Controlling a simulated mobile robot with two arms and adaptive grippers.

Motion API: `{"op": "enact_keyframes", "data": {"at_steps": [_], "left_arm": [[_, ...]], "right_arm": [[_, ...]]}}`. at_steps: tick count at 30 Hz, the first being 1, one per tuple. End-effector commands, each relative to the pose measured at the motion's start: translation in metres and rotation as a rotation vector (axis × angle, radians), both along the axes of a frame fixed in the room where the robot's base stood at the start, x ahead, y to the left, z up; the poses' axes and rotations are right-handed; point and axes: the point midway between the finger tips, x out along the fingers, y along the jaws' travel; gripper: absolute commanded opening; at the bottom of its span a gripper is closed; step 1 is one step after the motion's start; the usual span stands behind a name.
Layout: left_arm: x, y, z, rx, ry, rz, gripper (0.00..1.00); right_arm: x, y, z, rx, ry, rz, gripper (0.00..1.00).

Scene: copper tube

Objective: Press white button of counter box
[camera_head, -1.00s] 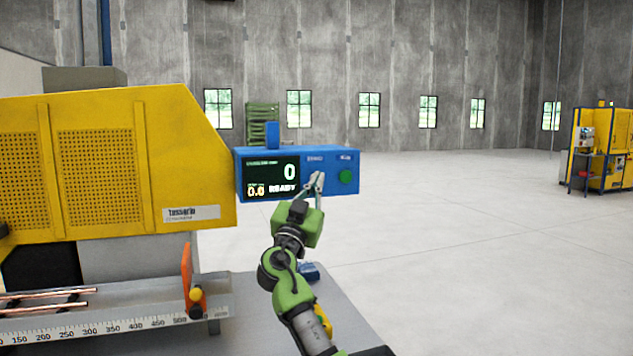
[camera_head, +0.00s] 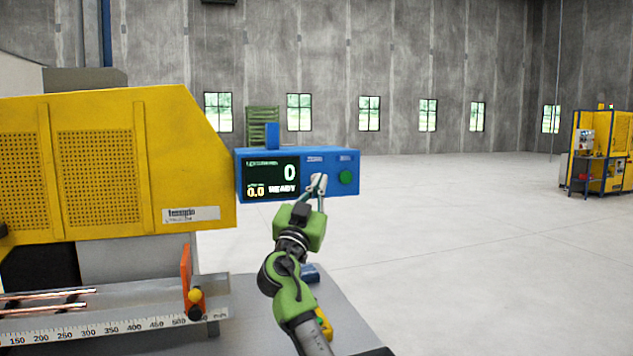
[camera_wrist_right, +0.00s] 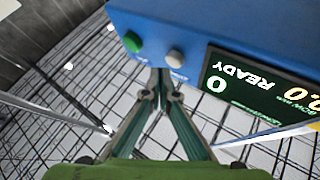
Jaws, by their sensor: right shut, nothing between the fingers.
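The blue counter box (camera_head: 345,165) hangs beside the yellow machine. Its dark screen (camera_head: 285,163) shows 0, 0.0 and READY. My right gripper (camera_head: 319,183) is shut and empty, with its tips in front of the box, left of the green button (camera_head: 345,177). The tips hide the white button in the head view. In the right wrist view, the white button (camera_wrist_right: 175,58) is between the green button and the screen. The fingertips (camera_wrist_right: 162,74) are close beside it there. I cannot tell whether they touch the box. My left gripper is not in view.
The yellow machine (camera_head: 100,160) fills the left side. Below it are a ruler rail (camera_head: 110,325), copper tubes (camera_head: 45,307) and an orange stop (camera_head: 186,272) on a grey table (camera_head: 240,335). The floor to the right is open, with another yellow machine (camera_head: 605,150) far off.

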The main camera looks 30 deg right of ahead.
Motion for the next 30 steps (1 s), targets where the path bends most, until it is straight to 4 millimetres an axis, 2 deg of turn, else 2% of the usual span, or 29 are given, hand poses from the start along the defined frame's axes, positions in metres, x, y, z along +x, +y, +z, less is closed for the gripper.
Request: {"op": "enact_keyframes", "data": {"at_steps": [5, 19, 30], "left_arm": [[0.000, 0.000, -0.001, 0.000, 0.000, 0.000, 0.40], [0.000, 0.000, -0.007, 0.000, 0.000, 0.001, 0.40], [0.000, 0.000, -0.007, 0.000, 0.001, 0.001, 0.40]], "right_arm": [[-0.003, 0.001, -0.001, 0.000, 0.000, 0.000, 0.00], [-0.046, 0.011, 0.000, 0.002, -0.002, 0.000, 0.00], [-0.049, 0.012, 0.000, -0.001, 0.001, 0.000, 0.00]]}}
